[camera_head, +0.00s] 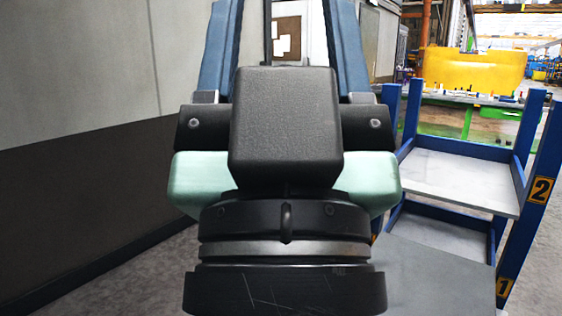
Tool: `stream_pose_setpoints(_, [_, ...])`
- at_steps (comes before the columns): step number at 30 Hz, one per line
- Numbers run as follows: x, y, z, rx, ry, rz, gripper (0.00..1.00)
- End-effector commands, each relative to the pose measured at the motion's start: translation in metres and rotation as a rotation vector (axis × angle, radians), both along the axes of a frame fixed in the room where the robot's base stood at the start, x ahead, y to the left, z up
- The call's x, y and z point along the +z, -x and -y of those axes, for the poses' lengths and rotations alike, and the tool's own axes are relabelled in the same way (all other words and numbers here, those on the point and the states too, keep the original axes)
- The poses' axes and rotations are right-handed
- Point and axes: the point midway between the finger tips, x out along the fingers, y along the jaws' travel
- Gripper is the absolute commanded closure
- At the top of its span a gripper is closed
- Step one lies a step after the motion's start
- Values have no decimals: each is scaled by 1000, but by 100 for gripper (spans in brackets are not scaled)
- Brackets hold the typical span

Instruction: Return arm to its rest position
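My gripper (284,40) fills the middle of the head view, close to the camera. Its black wrist and body point away from me. Two blue fingers with dark inner faces run up to the top edge of the picture, where their tips are cut off. The fingers stand wide apart, and the wall and a doorway show between them. No object shows between the visible parts of the fingers. The rest of my arm is mostly out of view.
A blue rack (530,150) with grey shelves, marked 1 and 2, stands close on the right. Its near left part is hidden by my arm. A grey and dark wall (80,150) runs along the left. A yellow bin (472,68) stands farther back.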

Motion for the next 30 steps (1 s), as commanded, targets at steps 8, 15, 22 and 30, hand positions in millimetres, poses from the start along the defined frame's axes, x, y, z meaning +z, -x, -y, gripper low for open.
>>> stream_pose_setpoints(8, [108, -1, -1, -1, 2, -4, 40])
stream_pose_setpoints(15, [180, -2, -2, 0, 3, -6, 40])
stream_pose_setpoints(22, [232, -2, -2, 1, 4, -7, 40])
stream_pose_setpoints(30, [245, -2, -2, 1, 4, -7, 40])
